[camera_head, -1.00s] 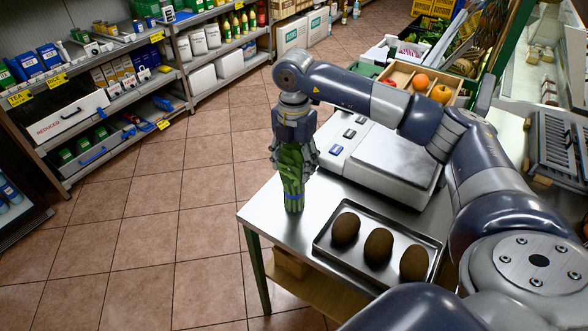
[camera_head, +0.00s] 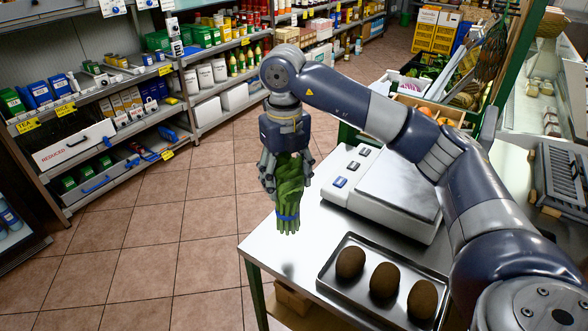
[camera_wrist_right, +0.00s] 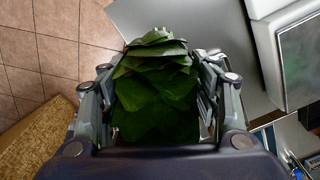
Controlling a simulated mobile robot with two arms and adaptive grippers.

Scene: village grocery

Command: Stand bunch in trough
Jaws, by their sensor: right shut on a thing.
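A bunch of green leaves (camera_head: 290,180) with a blue band round its stems hangs upright, stems down, in my right gripper (camera_head: 287,176). The gripper's fingers close on its leafy upper part from both sides. In the head view the bunch appears in front of the metal table's near left part, seemingly above it. In the right wrist view the leaves (camera_wrist_right: 155,95) fill the space between the fingers (camera_wrist_right: 158,105). I cannot pick out the trough with certainty. My left gripper does not show.
Stocked shelves (camera_head: 95,115) line the left, with open tiled floor (camera_head: 150,230) between.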

